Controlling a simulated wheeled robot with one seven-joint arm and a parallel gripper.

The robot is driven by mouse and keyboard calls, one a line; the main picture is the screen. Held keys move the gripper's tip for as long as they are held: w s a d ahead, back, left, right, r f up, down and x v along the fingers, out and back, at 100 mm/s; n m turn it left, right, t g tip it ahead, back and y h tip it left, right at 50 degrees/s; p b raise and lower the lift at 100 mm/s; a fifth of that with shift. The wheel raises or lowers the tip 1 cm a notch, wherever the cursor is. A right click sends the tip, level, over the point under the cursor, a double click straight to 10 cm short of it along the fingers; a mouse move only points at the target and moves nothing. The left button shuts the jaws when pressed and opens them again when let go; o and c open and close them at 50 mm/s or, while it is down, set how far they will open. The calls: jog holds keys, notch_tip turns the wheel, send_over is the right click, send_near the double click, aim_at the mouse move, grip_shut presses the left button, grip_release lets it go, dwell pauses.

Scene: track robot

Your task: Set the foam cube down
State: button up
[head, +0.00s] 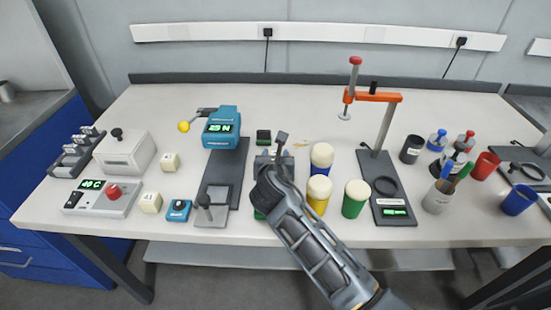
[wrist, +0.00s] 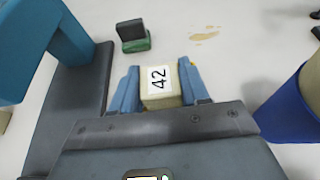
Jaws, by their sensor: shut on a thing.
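The foam cube (wrist: 159,84) is cream with a white label reading 42. In the wrist view it sits between the two blue fingers of my gripper (wrist: 160,88), which is shut on it. Pale table top shows around it; I cannot tell whether the cube touches the table. In the head view my gripper (head: 275,155) is over the middle of the table (head: 330,102), and the cube is hidden behind it.
A teal gauge (head: 222,128) on a dark plate stands left of my gripper. A small green-and-black block (wrist: 133,36) lies just beyond. Blue, yellow and green cylinders (head: 319,195) with cream tops stand close on the right. Two other cream cubes (head: 170,161) lie left.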

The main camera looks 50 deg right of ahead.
jog(key=shift+f, duration=0.3)
jog(key=shift+f, duration=0.15)
jog(key=o, duration=0.7)
jog(key=shift+o, duration=0.2)
jog(key=shift+r, duration=0.2)
jog(key=v, duration=1.2)
jog(key=shift+f, duration=0.1)
